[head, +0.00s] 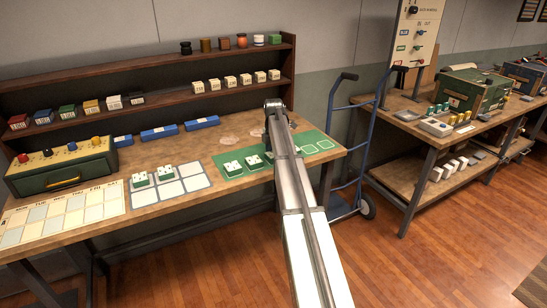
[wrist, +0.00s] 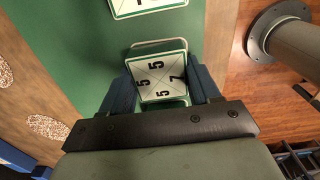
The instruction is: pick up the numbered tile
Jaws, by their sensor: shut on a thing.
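Another tile (wrist: 147,6) shows at the top edge of the wrist view. In the head view my arm hides the gripper's fingers and most of the held tile.
Tiles (head: 232,166) sit on the left of the green mat (head: 312,136); outlined slots at its right look empty. More tiles (head: 139,178) lie on a white-and-blue grid card (head: 171,188). Blue trays (head: 159,132) and a shelf (head: 150,66) line the back. A hand truck (head: 334,130) stands right.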

